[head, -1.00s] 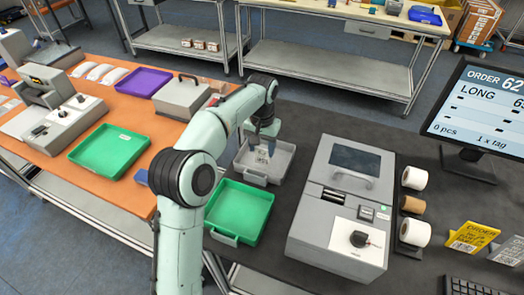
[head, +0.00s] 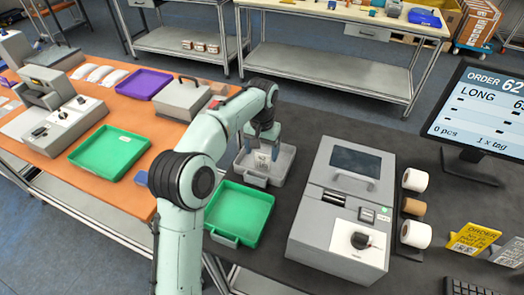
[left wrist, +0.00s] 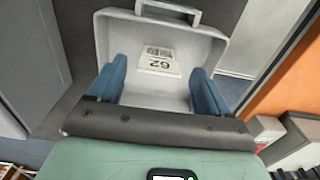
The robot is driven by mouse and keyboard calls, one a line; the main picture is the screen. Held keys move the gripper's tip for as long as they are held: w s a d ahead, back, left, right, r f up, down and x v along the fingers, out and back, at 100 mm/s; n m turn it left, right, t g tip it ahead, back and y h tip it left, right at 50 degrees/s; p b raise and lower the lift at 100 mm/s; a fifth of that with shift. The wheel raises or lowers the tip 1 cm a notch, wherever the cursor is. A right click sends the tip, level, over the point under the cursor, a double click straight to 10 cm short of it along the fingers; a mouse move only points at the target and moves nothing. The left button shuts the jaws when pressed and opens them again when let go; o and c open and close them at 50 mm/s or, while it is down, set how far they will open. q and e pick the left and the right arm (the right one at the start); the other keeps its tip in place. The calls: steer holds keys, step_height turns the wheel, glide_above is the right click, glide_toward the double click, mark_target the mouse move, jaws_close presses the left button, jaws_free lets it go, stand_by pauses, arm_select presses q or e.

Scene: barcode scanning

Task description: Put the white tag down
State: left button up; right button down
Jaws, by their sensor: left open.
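The white tag (head: 262,159) with a printed code is in the grey tray (head: 256,179) on the dark table. It also shows in the left wrist view (left wrist: 158,62), with "62" on it, against the pale tray floor. I cannot tell whether it lies fully flat. My left gripper (head: 264,147) is above the tray, its blue fingers spread apart on either side of the tag, with gaps between fingers and tag. My right gripper is not in view.
A green tray (head: 214,229) stands close in front of the grey tray. A grey printer (head: 319,236) is to the right, with label rolls (head: 415,180) beside it. An orange table (head: 105,72) with several trays and devices is at left. A monitor (head: 482,110) stands at right.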

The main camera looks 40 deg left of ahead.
arm_select(q)
step_height(320, 180, up, 12)
steer(key=p, duration=0.3)
steer(key=shift+f, duration=0.25)
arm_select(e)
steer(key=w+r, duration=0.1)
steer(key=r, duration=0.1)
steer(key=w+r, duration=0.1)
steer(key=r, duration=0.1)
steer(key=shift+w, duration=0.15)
